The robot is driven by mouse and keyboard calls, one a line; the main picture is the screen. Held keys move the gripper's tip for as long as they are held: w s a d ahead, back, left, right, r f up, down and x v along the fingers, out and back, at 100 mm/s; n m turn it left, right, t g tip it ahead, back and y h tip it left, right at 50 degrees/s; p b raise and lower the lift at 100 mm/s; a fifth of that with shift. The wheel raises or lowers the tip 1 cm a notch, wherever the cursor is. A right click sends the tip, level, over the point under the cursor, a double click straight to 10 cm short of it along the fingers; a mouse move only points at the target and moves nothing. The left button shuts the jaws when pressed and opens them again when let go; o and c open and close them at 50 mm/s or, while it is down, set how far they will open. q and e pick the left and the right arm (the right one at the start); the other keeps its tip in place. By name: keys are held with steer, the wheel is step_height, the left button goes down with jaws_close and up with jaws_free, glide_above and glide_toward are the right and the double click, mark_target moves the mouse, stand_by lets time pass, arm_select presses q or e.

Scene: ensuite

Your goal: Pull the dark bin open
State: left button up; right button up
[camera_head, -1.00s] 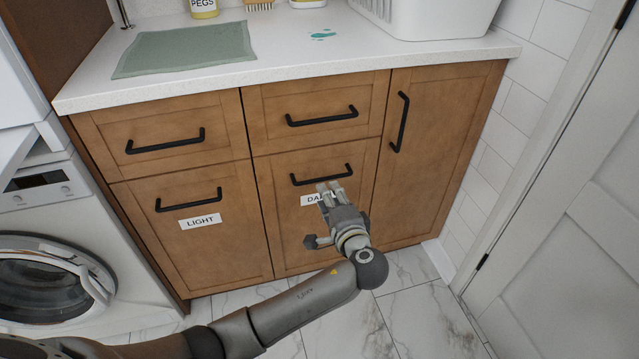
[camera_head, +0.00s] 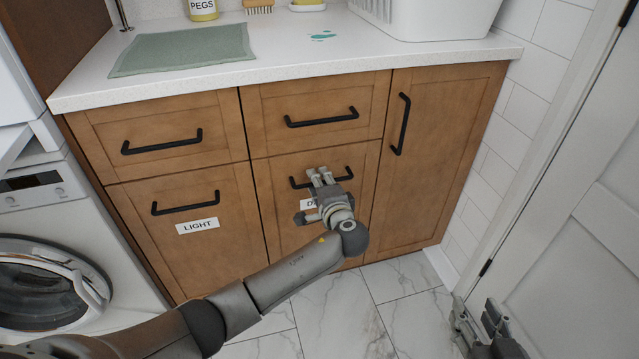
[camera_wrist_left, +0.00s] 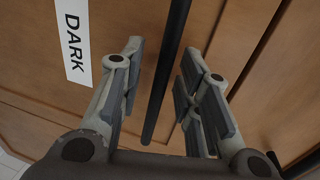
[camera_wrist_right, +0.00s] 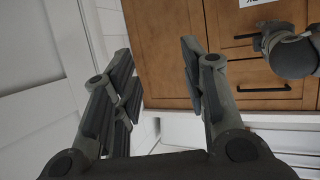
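The dark bin (camera_head: 278,222) is a brown wooden cabinet front with a black bar handle (camera_head: 299,185) and a white label (camera_head: 306,204) partly covered by my left gripper. It looks closed, flush with the fronts around it. My left gripper (camera_head: 320,176) is open in front of the handle. In the left wrist view the black handle (camera_wrist_left: 166,75) runs between its spread fingers, with the DARK label (camera_wrist_left: 73,40) to the left; I cannot tell whether they touch it. My right gripper (camera_head: 476,312) is open and empty, low at the right near the white door.
The LIGHT bin (camera_head: 180,255) is to the left, a drawer (camera_head: 315,95) above, and a tall cupboard door (camera_head: 440,150) to the right. A washing machine (camera_head: 90,235) stands at far left, a white door (camera_head: 580,230) at right. Marble floor (camera_head: 400,285) in front is clear.

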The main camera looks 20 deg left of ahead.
arm_select(q)
jaws_close()
stand_by(0.3)
